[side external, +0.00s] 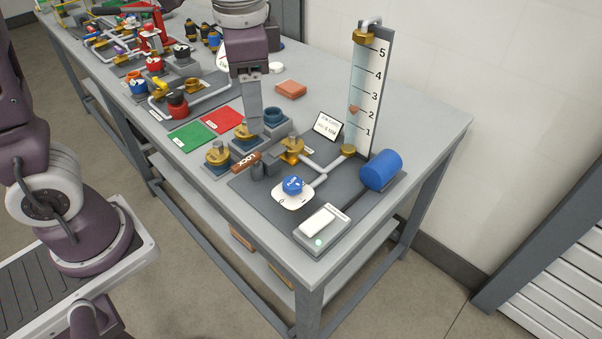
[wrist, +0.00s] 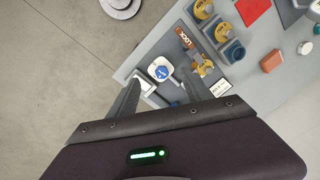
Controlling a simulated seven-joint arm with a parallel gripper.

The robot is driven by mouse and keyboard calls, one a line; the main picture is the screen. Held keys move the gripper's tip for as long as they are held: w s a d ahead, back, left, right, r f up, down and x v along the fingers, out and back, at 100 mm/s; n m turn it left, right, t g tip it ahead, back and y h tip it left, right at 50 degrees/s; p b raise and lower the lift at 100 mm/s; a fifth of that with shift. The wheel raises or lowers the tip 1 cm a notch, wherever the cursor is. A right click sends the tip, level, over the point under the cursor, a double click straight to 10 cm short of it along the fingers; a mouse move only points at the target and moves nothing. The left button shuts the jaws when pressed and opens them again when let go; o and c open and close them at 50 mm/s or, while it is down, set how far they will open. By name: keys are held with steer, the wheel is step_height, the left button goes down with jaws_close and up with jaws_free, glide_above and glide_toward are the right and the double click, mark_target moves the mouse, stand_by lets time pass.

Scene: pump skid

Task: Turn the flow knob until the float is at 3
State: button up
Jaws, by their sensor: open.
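The blue flow knob (side external: 293,185) sits on a white round dial plate (side external: 293,200) at the front of the dark skid. The reddish float (side external: 354,109) is in the clear tube of the upright scale (side external: 370,90), at about the 2 mark. My gripper (side external: 254,130) is above the bench, behind and left of the knob in the side view, not touching it. In the wrist view my gripper (wrist: 164,86) is open, its fingers spread apart and empty. The knob (wrist: 161,72) shows below and between the fingertips there, with a white pointer mark.
A brass valve (side external: 292,150), a LOCK tag (side external: 245,163) and a small card (side external: 327,125) stand near the knob. A white box (side external: 322,228) and blue motor (side external: 381,170) are on its right. Red (side external: 222,123) and green (side external: 192,136) mats lie behind.

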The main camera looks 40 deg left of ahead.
mark_target(293, 181)
steer(key=w+d+f+m+g+y, duration=0.1)
steer(key=w+d+f+m+g, duration=0.1)
steer(key=w+f+m, duration=0.3)
steer(key=w+d+f+g+y, duration=0.1)
steer(key=w+d+f+y, duration=0.15)
steer(key=f, duration=0.55)
steer(key=shift+h, duration=0.25)
steer(key=x, duration=0.7)
steer(key=shift+d+f, duration=0.1)
steer(key=shift+d, duration=0.1)
jaws_close()
steer(key=shift+w, duration=0.1)
